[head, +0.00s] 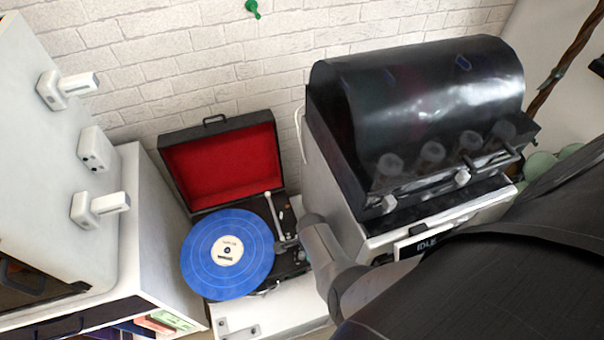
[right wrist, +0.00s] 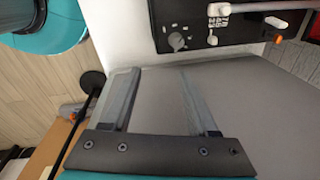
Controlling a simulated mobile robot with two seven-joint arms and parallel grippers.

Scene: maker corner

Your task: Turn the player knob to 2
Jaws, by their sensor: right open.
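The record player (head: 215,290) stands open with a red-lined lid and a blue record (head: 205,262) on it; my right arm hides part of its right side in the head view. In the right wrist view, the player's black panel (right wrist: 240,50) carries a small grey round knob (right wrist: 177,42) with pale marks around it. Its pointer is too small to read. My right gripper (right wrist: 155,72) is open with nothing between its fingers. The knob shows just beyond the fingertips, apart from them. My left gripper is not in view.
A machine with a dark domed cover (head: 420,100) stands right of the player, its display (head: 427,243) reading IDLE. A white cabinet (head: 60,180) with handles is at left. On the panel beside the knob are a white switch (right wrist: 213,40) and an orange-tipped part (right wrist: 278,38).

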